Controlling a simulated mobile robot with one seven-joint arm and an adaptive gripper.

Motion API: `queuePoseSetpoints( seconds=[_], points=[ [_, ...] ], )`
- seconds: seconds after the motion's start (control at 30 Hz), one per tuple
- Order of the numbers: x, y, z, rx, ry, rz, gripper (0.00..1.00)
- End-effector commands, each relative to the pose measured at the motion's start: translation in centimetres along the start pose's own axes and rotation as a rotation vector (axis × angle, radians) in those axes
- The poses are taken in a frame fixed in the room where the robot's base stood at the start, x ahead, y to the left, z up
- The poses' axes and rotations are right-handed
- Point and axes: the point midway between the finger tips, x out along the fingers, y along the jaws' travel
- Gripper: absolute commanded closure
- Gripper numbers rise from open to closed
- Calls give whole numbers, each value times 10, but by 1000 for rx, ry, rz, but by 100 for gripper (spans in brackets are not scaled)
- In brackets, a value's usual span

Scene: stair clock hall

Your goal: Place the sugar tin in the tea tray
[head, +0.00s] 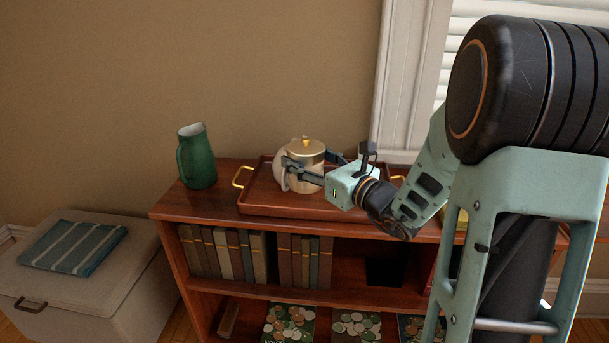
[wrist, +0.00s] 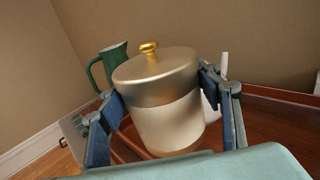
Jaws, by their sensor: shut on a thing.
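The sugar tin (head: 306,152) is a pale metal canister with a gold lid and a round knob. My gripper (head: 314,166) is shut on it, and in the wrist view a finger lies along each side of the tin (wrist: 168,115). The tin is upright in the head view, within the outline of the tea tray (head: 285,210). The tray is red-brown with raised walls and gold handles. Whether the tin's base touches the tray floor cannot be told, as my gripper partly covers it.
A white object (head: 279,172), mostly hidden, stands behind the tin in the tray. A green jug (head: 196,158) stands left of the tray on the bookcase (head: 175,205). A chest (head: 95,270) with a striped cloth (head: 73,247) is at far left. The wall is close behind.

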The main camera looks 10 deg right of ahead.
Motion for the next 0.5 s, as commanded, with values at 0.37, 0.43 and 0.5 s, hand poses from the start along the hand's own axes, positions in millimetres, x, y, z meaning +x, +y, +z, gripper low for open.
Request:
queuePoseSetpoints(
  seconds=[0.37, 0.43, 0.5],
  points=[
    [5, 2, -34, -1, -3, 1, 81],
    [5, 2, -34, -1, -3, 1, 81],
    [5, 2, -34, -1, -3, 1, 81]
  ],
)
